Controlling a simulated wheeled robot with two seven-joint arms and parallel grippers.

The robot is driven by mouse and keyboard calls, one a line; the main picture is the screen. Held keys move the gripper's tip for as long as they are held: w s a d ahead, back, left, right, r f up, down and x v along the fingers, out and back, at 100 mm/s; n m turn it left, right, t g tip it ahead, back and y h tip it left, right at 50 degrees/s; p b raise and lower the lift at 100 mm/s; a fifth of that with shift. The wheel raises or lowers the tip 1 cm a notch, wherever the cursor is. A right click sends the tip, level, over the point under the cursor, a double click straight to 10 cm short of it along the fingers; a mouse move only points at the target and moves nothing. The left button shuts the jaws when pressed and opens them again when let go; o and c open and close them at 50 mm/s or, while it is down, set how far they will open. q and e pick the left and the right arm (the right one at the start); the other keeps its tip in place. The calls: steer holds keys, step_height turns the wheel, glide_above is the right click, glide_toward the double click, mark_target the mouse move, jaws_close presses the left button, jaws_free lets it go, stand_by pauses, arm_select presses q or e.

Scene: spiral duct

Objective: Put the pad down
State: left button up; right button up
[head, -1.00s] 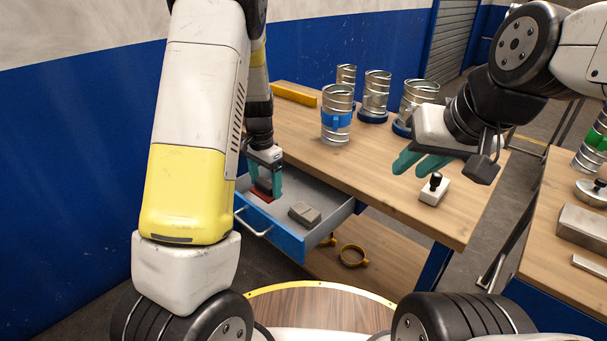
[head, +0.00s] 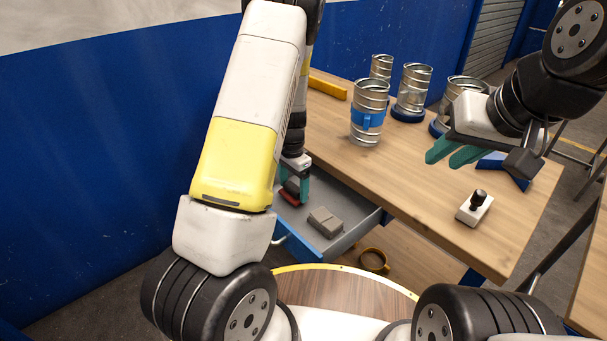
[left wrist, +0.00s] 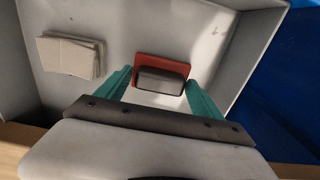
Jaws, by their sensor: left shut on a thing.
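The pad (left wrist: 162,75) has a red face and a dark grey block on it; I take this to be the task's pad. In the left wrist view it sits between the teal fingers of my left gripper (left wrist: 155,92), which is shut on it. In the head view my left gripper (head: 294,186) points down into the open drawer (head: 350,233), with the red and dark pad low between its fingers. I cannot tell whether the pad touches the drawer floor. My right gripper (head: 456,153) is open and empty above the workbench.
Grey pads (head: 325,221) lie in the drawer beside my left gripper. On the workbench (head: 420,190) stand several metal duct pieces, one with a blue band (head: 367,120), plus a black-knobbed block (head: 475,207) and a blue part (head: 507,171). A yellow ring (head: 374,260) lies below.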

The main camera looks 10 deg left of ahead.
arm_select(q)
steer(key=shift+f, duration=0.9)
steer(key=o, duration=1.2)
steer(key=shift+r, duration=0.1)
step_height(320, 180, up, 12)
steer(key=shift+f, duration=0.15)
step_height(320, 180, up, 9)
steer(key=n+t+h, duration=0.1)
steer(key=n+h, duration=0.1)
glide_above(294, 186)
steer(key=s+d, duration=0.1)
steer(key=s, duration=0.4)
steer(key=s+r+n+t, duration=0.1)
steer(key=s+r, duration=0.3)
steer(key=s, duration=0.2)
steer(key=s+d+r+n+t, duration=0.1)
steer(key=s+r+n+t, duration=0.1)
steer(key=s+r, duration=0.2)
steer(key=s+r+n+t, duration=0.2)
steer(key=s+r, duration=0.3)
steer(key=s, duration=0.4)
steer(key=shift+d, duration=0.2)
